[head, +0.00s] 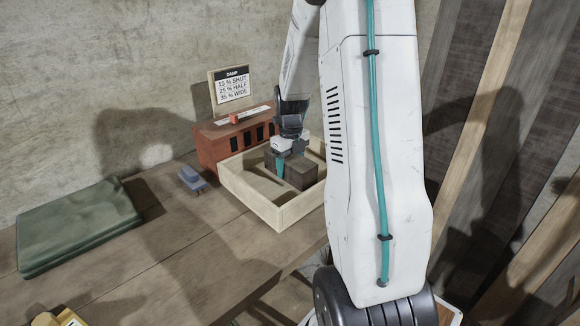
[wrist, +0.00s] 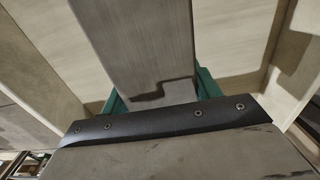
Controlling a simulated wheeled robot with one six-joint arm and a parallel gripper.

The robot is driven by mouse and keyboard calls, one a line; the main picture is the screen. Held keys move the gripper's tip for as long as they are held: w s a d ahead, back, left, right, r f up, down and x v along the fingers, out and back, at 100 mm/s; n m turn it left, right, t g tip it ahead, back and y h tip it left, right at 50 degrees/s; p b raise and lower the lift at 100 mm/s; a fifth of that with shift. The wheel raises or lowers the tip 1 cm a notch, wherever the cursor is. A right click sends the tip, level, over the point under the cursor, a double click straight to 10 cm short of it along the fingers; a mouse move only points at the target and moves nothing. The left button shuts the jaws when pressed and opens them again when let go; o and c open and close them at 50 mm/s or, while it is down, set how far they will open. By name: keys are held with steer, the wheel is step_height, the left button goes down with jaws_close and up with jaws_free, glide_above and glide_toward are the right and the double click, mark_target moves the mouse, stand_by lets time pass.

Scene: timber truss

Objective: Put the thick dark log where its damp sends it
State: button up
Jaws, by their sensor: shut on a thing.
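The thick dark log (head: 298,172) is a grey-brown squared block inside the pale wooden tray (head: 279,217). My gripper (head: 284,163) is shut on it, with a teal finger showing on its near side. In the wrist view the log (wrist: 140,45) runs between the teal fingers, below the dark gripper bar. I cannot tell whether the log rests on the tray floor or hangs just above it. A sign (head: 231,86) on the wall reads DAMP, 15 % SHUT, 25 % HALF, 35 % WIDE. A red-brown box (head: 212,149) with dark slots stands behind the tray, with an orange-red piece (head: 235,118) on top.
A small blue-grey device (head: 192,179) lies on the wooden bench (head: 165,245) left of the tray. A folded green cloth (head: 78,224) lies farther left. A yellow item (head: 68,318) is cut off at the bottom left. The bench between cloth and tray is mostly clear.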

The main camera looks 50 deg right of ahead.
steer(key=shift+f, duration=0.2)
steer(key=shift+f, duration=0.1)
steer(key=o, duration=1.3)
steer(key=shift+f, duration=0.1)
